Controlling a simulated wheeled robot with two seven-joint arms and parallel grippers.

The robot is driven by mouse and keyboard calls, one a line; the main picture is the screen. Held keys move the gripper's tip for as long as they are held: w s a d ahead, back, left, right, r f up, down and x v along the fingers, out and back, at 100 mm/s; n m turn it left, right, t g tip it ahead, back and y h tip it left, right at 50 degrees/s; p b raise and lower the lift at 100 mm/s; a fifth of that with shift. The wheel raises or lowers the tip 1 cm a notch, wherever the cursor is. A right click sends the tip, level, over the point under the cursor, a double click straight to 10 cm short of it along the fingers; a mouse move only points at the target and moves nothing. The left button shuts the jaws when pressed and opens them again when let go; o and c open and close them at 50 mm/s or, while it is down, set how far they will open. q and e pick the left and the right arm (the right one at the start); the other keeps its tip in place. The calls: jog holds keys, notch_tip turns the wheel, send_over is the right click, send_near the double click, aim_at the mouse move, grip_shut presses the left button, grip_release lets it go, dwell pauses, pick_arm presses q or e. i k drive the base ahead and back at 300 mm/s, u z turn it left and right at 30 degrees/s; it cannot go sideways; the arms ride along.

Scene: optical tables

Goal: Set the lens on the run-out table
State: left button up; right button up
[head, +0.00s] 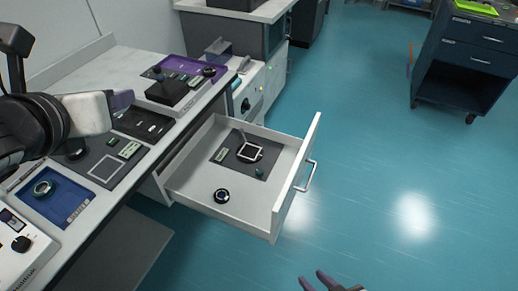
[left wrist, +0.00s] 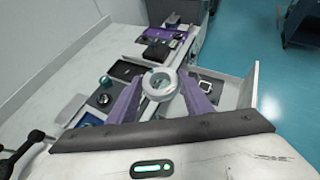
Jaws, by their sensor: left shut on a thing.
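My left gripper (head: 122,100) is over the bench at the left of the head view. In the left wrist view its purple fingers (left wrist: 160,92) are shut on a pale, ring-rimmed lens (left wrist: 160,78), held above the bench and drawer edge. The lens cannot be made out in the head view. A white drawer (head: 197,195) is pulled out from the bench; I cannot tell whether it is the run-out table. It holds a grey mat (head: 228,158) with a white square outline (head: 250,152). My right gripper (head: 316,281) is at the bottom edge, fingers apart, empty and partly cut off.
A dark round part (head: 221,196) lies in the drawer's front left. The bench holds a blue tray (head: 65,209) with a ring, a grey mat (head: 92,180) with a square outline, and a black box (head: 168,92). A dark cabinet (head: 470,60) stands far right. The floor between is clear.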

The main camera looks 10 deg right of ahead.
aim_at(250, 151)
jog(key=z, duration=1.8)
jog(key=i, duration=1.3)
jog(key=u, duration=2.05)
